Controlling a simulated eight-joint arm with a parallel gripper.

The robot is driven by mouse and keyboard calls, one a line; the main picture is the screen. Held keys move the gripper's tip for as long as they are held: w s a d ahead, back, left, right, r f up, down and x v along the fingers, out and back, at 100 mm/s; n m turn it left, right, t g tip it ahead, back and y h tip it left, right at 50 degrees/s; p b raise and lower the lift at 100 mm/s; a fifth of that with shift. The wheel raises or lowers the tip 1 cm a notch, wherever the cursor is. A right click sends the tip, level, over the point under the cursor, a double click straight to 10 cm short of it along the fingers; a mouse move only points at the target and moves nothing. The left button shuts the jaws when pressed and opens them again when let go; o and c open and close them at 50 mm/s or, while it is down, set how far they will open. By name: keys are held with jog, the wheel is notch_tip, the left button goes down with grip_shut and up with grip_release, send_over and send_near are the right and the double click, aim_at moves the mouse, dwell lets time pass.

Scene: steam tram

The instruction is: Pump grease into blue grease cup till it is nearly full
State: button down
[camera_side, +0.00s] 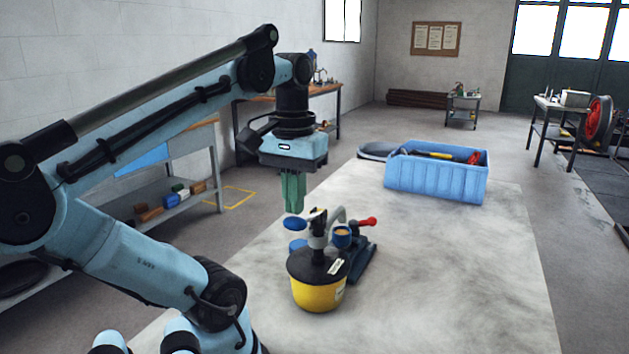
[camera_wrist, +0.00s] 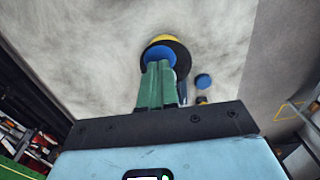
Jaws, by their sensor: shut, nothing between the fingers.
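The grease pump is a yellow pot (camera_side: 318,294) with a black lid (camera_side: 310,268), a dark upright column and a curved grey spout (camera_side: 339,214). A blue round pad (camera_side: 295,223) sits beside the column top; a blue disc also shows over the pot in the wrist view (camera_wrist: 160,55). The blue grease cup (camera_side: 342,241) stands beside the column, below the spout, with tan grease visible inside its mouth. My gripper (camera_side: 293,212) has green fingers, shut and empty, pointing down just above the blue pad. I cannot tell whether they touch it.
A second blue disc (camera_wrist: 203,81) lies near the pot. A dark blue holder (camera_side: 362,259) with a red-ended handle (camera_side: 366,222) stands right of the pot. A blue crate (camera_side: 436,182) with tools is at the back. The table's right side is clear.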

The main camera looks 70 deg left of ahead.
jog(key=shift+f, duration=1)
jog(key=shift+r, duration=1.4)
jog(key=shift+w, duration=0.2)
jog(key=w+d+f+m+t, duration=0.7)
jog(key=w+d+f+m, duration=0.2)
jog(key=w+f, duration=0.3)
jog(key=shift+w+d, duration=0.7)
jog(key=shift+w, duration=0.1)
